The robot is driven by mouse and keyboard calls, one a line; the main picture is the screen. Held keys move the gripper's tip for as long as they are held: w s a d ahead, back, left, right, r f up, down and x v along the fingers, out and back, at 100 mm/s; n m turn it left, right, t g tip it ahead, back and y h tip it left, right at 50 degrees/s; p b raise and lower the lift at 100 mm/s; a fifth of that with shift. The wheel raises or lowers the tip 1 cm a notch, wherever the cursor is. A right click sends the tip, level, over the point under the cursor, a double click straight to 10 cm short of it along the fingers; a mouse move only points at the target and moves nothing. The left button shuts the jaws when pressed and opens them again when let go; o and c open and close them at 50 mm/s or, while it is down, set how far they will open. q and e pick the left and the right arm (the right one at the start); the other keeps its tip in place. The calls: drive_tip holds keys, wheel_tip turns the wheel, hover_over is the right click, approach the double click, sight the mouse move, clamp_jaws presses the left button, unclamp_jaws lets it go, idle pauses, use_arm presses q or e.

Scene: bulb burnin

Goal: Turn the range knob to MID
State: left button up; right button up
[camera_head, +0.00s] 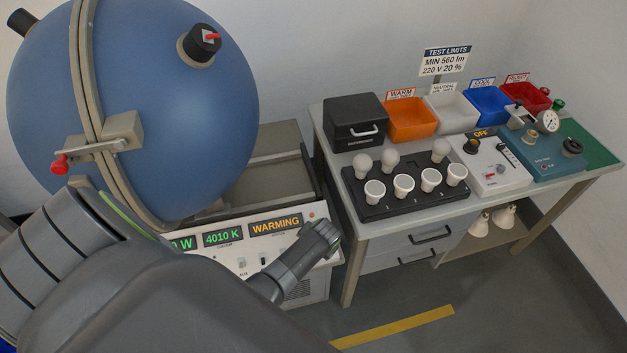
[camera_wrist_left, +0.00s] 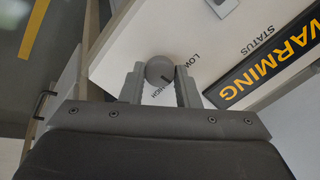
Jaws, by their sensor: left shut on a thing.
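The range knob (camera_wrist_left: 158,68) is a round grey knob on the white panel, seen in the left wrist view between my left gripper's (camera_wrist_left: 160,78) two fingers, which are shut on it. A dark mark on the knob's face points to the lower right, between the printed LOW and HIGH. I cannot read a MID label; a finger covers part of the panel there. In the head view my left gripper (camera_head: 322,236) is at the right end of the console front (camera_head: 215,262), and it hides the knob. My right gripper is not in view.
The console display (camera_head: 275,226) reads WARMING, with 4010 K beside it. The large blue sphere (camera_head: 140,110) stands above the console. To the right, a bench holds a black bulb tray (camera_head: 378,208), coloured bins and test instruments. Grey floor with a yellow stripe (camera_head: 395,328) lies in front.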

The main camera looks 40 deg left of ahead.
use_arm(q)
drive_tip(key=shift+m, duration=0.6)
drive_tip(key=o, duration=1)
drive_tip(key=shift+c, duration=0.2)
drive_tip(key=shift+d+r+p, duration=0.2)
drive_tip(key=shift+r+p, duration=0.15)
drive_tip(key=shift+r, duration=0.1)
drive_tip(key=v, duration=1.6)
drive_tip(key=shift+r, duration=0.25)
